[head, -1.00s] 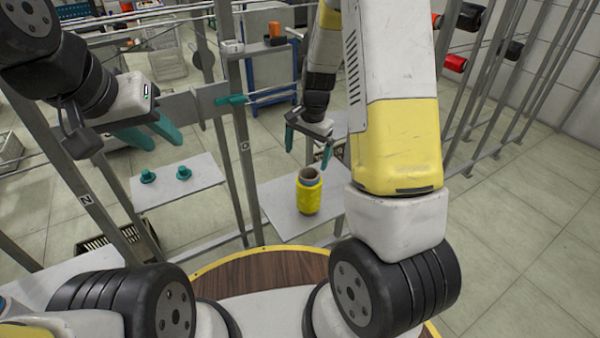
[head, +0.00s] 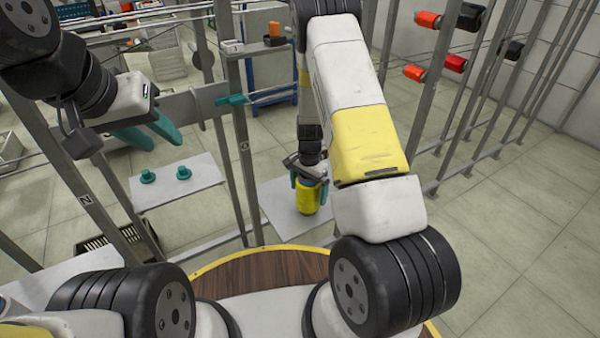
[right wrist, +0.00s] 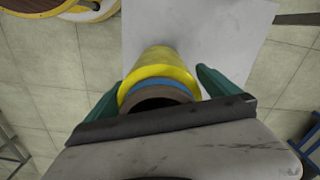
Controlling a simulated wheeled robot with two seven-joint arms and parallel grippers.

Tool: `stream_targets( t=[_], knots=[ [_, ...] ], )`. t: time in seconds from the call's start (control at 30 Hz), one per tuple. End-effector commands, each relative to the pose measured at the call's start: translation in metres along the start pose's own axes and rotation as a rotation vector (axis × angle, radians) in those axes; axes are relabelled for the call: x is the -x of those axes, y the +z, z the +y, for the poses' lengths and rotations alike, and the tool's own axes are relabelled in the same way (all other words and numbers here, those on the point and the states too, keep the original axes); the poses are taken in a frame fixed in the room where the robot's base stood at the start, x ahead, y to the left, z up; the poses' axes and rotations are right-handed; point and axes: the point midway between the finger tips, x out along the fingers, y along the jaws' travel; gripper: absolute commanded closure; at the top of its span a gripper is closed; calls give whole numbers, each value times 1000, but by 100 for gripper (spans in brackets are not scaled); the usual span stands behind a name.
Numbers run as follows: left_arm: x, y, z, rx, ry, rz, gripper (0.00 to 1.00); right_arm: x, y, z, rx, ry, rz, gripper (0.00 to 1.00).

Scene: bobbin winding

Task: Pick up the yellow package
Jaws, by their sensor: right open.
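The yellow package (head: 308,198) is a yellow wound bobbin standing upright on a light grey shelf plate (head: 283,222). My right gripper (head: 309,184) is above and around its top, with a green finger on each side. In the right wrist view, the yellow package (right wrist: 160,72) lies between the two open fingers, its brown core and blue ring towards the camera. A small gap shows beside the right-hand finger; contact at the left-hand finger is unclear. My left gripper (head: 148,135) hangs empty at the left, its green fingers spread apart.
A second plate (head: 205,195) at the left carries two small green pegs (head: 184,173). A grey upright post (head: 243,160) stands between the plates. Red and orange bobbins (head: 454,63) sit on the rack at the right. A black crate (head: 95,245) is below left.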

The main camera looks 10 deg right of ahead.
Motion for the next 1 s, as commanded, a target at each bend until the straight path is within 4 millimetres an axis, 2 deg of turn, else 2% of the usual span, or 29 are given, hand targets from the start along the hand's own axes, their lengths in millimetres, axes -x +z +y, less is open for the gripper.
stream_targets(
  t=[0.23, 0.6, 0.87, 1.0],
  knots=[
    [0, 0, 0, 0, 0, 0, 64, -2, 0, 0, 0, 0, 0, 2],
    [0, 0, 0, 0, 0, 0, 64, -1, 0, 0, 0, 0, 0, 73],
    [0, 0, 0, 0, 0, 0, 64, 0, 0, 0, 0, -1, 1, 73],
    [0, 0, 0, 0, 0, 0, 64, 7, -1, -1, 0, -2, 1, 73]
  ],
)
